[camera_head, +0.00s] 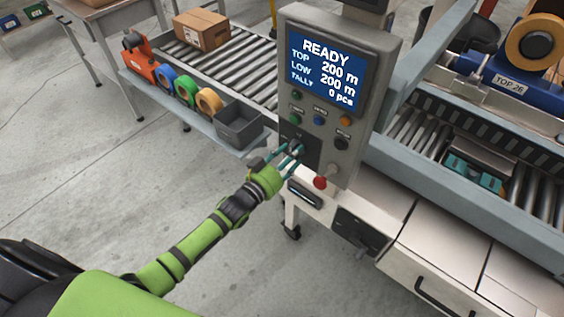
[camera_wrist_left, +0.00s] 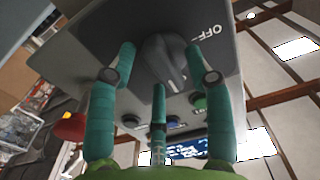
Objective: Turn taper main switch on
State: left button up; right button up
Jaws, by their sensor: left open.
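The taper's main switch (camera_wrist_left: 166,60) is a dark rotary knob on a dark plate in the left wrist view, with an "OFF" label close beside it. In the head view the switch plate (camera_head: 311,155) is low on the grey control panel (camera_head: 370,140), partly covered by my gripper. My left gripper (camera_head: 290,154) is open at the knob. In the left wrist view its teal fingers (camera_wrist_left: 160,75) stand on both sides of the knob, with a third finger below; I cannot tell whether they touch it. My right gripper is not in view.
The panel's screen (camera_head: 326,70) reads READY. Several coloured buttons sit below it, and a red knob (camera_head: 320,182) is just below right of my gripper. A grey bin (camera_head: 238,127) and tape rolls (camera_head: 187,90) stand left. A cardboard box (camera_head: 200,30) is on the roller conveyor.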

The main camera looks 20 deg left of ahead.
pick_arm(q)
jog(key=v, duration=1.1)
jog(key=shift+s+a, duration=0.15)
jog(key=shift+s, duration=0.2)
jog(key=s+a+f+n+g+y, duration=0.1)
jog(key=s+a+f+g+y, duration=0.2)
jog(key=f, duration=0.6)
jog(key=s+f+g, duration=0.2)
jog(key=s+f, duration=0.3)
jog(key=f, duration=0.4)
jog(key=s+a+f+n+g+y, duration=0.1)
jog(key=s+a+f+g+y, duration=0.15)
jog(key=f, duration=0.75)
jog(key=s+d+f+g, duration=0.1)
jog(key=s+f+g, duration=0.3)
jog(key=s, duration=0.9)
jog(key=s+d+f+g, duration=0.2)
jog(key=s+f+g, duration=0.2)
jog(key=s+f, duration=0.5)
jog(key=s, duration=0.4)
jog(key=shift+s+f+y, duration=0.2)
jog(key=shift+y, duration=0.15)
jog(key=shift+g, duration=0.25)
